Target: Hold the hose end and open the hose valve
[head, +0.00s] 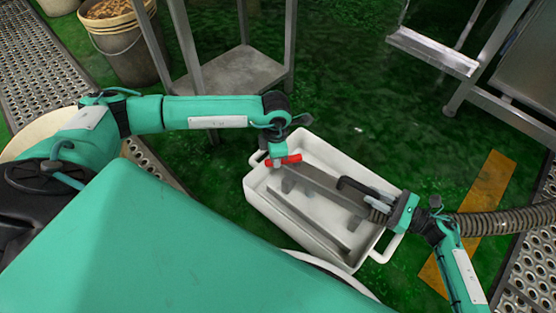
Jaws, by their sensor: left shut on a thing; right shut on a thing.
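A ribbed grey hose (505,221) comes in from the right edge and passes behind my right wrist. Its end lies at my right gripper (378,205), which is shut on the hose end above a white tub. A dark curved handle (352,188) shows just left of these fingers. A grey straight length (325,186) runs from there up-left to a red valve handle (290,160). My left gripper (277,161) is shut on the red valve handle from above; its fingertips are small and partly hidden. The inside of the valve cannot be seen.
The white tub (262,205) with side handles stands on the wet green floor below both grippers. A steel stand (240,72) is behind my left arm. A bucket (128,50) is at the upper left. Steel framework (465,95) is at the upper right.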

